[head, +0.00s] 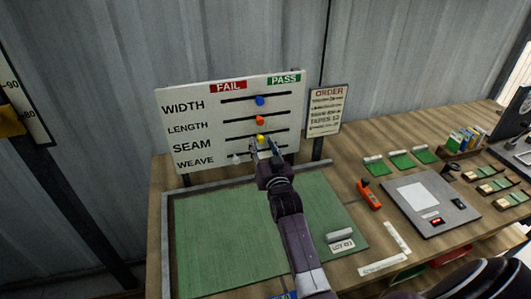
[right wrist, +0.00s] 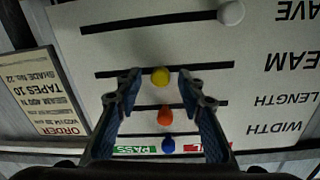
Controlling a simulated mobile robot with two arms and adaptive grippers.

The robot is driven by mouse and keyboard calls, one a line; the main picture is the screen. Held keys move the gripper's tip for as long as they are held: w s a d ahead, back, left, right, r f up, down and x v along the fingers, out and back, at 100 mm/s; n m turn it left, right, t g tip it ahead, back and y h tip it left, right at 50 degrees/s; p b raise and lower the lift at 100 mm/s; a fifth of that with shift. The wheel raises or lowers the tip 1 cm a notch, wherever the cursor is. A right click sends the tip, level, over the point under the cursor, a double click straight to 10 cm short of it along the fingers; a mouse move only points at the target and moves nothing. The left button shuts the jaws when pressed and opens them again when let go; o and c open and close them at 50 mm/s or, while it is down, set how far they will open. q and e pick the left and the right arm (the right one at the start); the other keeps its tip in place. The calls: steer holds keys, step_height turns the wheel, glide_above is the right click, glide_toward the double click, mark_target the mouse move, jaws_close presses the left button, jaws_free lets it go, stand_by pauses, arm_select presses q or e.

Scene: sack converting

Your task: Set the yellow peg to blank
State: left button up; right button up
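The yellow peg (head: 261,138) sits near the middle of the SEAM slot on the white board (head: 190,97), between the FAIL and PASS ends. My right gripper (head: 265,150) is in front of the board at this peg. In the right wrist view, which shows the board upside down, the yellow peg (right wrist: 160,77) lies between the open fingertips (right wrist: 160,88), with a gap on each side. The blue peg (head: 259,101) and orange peg (head: 260,120) sit mid-slot in the WIDTH and LENGTH rows. My left gripper is out of view.
An order sign (head: 327,110) stands right of the board. A green mat (head: 215,240) lies below. An orange tool (head: 369,194) and a grey device (head: 430,205) lie at the right.

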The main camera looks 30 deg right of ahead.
steer(key=v, duration=1.1)
steer(key=shift+s+a, duration=0.25)
steer(key=shift+a, duration=0.05)
